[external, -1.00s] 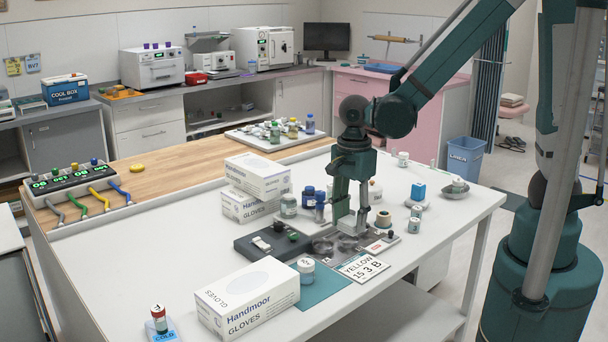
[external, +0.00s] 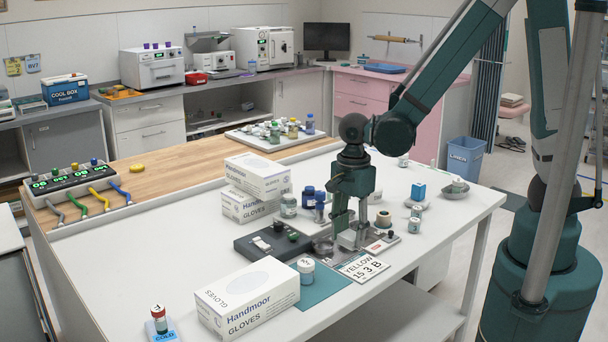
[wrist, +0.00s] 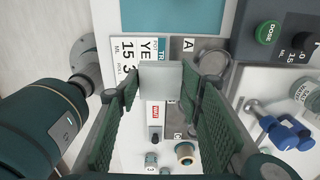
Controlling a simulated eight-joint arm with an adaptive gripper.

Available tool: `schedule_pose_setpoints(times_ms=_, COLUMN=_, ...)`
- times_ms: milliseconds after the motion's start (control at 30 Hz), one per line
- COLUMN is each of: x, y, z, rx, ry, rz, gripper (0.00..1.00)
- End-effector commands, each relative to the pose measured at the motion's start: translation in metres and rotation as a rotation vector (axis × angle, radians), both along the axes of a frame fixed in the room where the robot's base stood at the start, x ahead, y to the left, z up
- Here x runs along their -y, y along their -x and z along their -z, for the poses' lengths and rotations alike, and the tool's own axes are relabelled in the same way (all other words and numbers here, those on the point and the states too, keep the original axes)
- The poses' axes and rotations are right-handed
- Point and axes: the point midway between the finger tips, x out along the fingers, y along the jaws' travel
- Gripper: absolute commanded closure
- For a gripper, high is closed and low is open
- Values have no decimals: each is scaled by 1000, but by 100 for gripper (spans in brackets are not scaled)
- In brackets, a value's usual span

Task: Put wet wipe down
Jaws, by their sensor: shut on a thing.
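My gripper (external: 351,241) is low over the front right part of the white table. Its fingers are shut on a small pale flat block, which I take to be the wet wipe (wrist: 161,82). In the wrist view the block sits between the fingertips, at the near edge of the yellow-label card (wrist: 128,55). In the external view the block is pale and partly hidden by the fingers. I cannot tell whether it touches the surface under it.
A teal mat (external: 322,288) with a white jar (external: 306,276) lies to the left. A dark control box (external: 268,244) and glove boxes (external: 248,297) stand further left. Small jars (external: 383,219) stand close on the right.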

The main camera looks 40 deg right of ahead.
Motion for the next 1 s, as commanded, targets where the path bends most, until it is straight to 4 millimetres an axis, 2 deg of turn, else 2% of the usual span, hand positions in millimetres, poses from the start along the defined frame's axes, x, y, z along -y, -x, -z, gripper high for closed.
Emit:
schedule_pose_setpoints(times_ms=200, x=0, y=0, z=17, rx=0, ry=0, rz=0, gripper=69)
schedule_pose_setpoints(times_ms=667, x=0, y=0, z=20, rx=0, ry=0, rz=0, gripper=69)
schedule_pose_setpoints(times_ms=1000, x=0, y=0, z=47, rx=0, ry=0, rz=0, gripper=69)
